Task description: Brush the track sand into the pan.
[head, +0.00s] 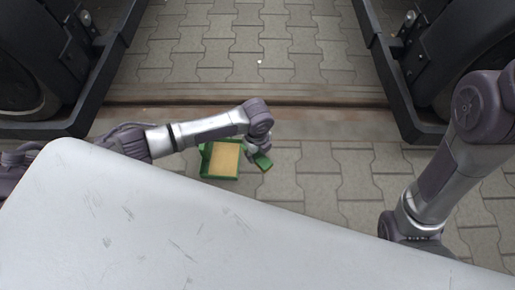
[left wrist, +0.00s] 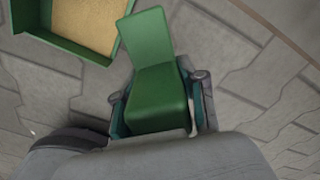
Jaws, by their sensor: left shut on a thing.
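A green pan (head: 204,163) with a flat sand-coloured fill (head: 225,158) lies on the paving just in front of the rail. Its corner also shows at the upper left of the left wrist view (left wrist: 75,47). My left gripper (head: 256,151) is right of the pan, shut on a green brush (head: 262,162). In the left wrist view, the brush's green block (left wrist: 157,98) sits between the two fingers, with a flat green part reaching toward the pan. Whether brush and pan touch is unclear. No separate sand heap on the track can be made out. My right gripper is hidden.
A rusty rail (head: 300,100) crosses behind the pan. Dark bogie frames with wheels stand at the left (head: 60,70) and right (head: 430,70), with clear paving (head: 240,45) between them. A scuffed pale grey surface (head: 190,235) fills the near foreground.

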